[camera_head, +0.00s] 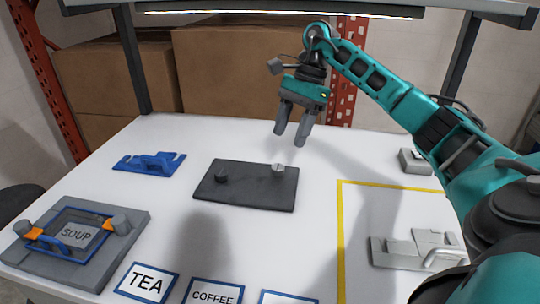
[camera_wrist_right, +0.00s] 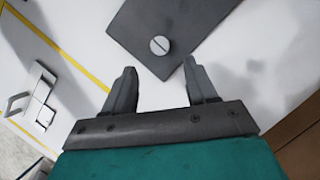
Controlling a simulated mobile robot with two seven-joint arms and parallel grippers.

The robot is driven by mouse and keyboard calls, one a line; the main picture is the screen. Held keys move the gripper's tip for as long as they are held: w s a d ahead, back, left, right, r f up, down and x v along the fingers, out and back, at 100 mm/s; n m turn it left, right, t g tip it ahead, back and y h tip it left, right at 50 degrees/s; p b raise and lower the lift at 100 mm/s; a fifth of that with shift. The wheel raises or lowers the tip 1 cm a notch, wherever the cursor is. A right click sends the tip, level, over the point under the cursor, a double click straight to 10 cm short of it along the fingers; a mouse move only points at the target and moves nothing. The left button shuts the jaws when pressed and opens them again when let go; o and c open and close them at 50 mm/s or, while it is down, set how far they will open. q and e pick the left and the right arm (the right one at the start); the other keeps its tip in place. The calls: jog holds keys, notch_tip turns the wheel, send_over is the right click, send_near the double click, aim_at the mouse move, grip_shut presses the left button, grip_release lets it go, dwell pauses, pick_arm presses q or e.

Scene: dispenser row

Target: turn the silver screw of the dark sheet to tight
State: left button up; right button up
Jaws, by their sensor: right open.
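The dark sheet (camera_head: 240,187) lies flat on the white table, and a corner of it shows in the right wrist view (camera_wrist_right: 190,22). The silver screw (camera_head: 278,168) stands near its far right corner; in the right wrist view the screw (camera_wrist_right: 160,45) shows a round head with a dark slot. A dark knob (camera_head: 221,177) stands near the sheet's left side. My right gripper (camera_head: 291,141) hangs above and beyond the screw, apart from it. Its two fingers (camera_wrist_right: 162,80) are open and empty, with the screw ahead of the gap. My left gripper is not in view.
A blue fixture (camera_head: 150,163) lies left of the sheet. A grey SOUP plate (camera_head: 110,254) is at front left, near TEA (camera_head: 147,283) and COFFEE (camera_head: 213,294) labels. Light grey fixtures (camera_head: 416,247) stand at the right, by yellow tape (camera_head: 341,240). Boxes (camera_head: 245,70) stand behind.

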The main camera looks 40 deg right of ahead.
aim_at(279, 166)
jog(key=x, duration=0.7)
jog(key=shift+a+f, duration=0.15)
jog(key=shift+c, duration=0.3)
grip_shut()
